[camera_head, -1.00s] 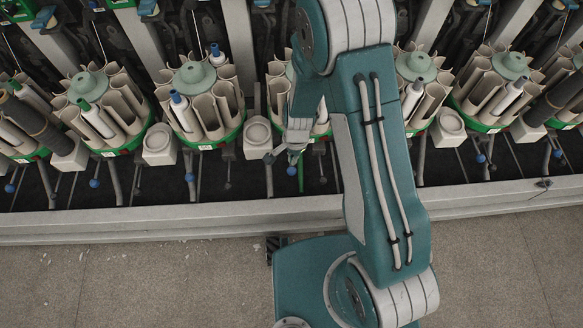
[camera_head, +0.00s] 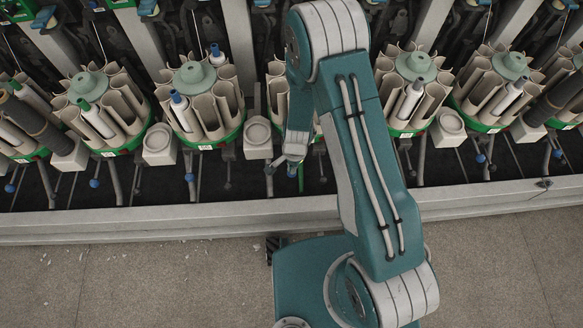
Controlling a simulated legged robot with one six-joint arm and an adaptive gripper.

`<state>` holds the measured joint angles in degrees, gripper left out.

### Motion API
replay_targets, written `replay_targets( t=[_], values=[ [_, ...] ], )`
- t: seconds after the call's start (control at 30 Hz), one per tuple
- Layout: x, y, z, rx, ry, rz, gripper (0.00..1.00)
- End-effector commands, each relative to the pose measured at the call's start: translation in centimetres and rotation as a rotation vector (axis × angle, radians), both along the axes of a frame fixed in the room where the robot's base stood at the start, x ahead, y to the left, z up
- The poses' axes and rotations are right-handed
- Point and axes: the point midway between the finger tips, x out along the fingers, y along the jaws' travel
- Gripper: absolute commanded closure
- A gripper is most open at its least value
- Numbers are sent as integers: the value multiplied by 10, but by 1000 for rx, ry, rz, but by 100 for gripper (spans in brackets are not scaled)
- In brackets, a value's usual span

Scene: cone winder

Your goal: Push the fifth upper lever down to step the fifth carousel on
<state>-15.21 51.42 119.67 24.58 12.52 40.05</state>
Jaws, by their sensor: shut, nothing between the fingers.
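My gripper (camera_head: 284,163) is shut and empty. It points down in front of a carousel that my arm mostly hides. The picture does not show which carousel counts as the fifth.
Carousels with green bases stand in a row, among them one to the left (camera_head: 200,85) and one to the right (camera_head: 412,85). White box-like cups (camera_head: 257,137) stand between them. A grey rail (camera_head: 150,222) runs along the machine's front.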

Motion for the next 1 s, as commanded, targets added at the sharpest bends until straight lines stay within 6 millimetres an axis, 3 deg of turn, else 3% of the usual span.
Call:
replay_targets(
  t=[0.1, 0.27, 0.57, 1.0],
  values=[
    [0, 0, -11, 1, 1, -1, 100],
    [1, 0, -9, 1, -1, 0, 100],
    [20, -23, 1, 1, -2, 0, 100],
    [14, -12, -3, 1, -3, 4, 100]
  ],
)
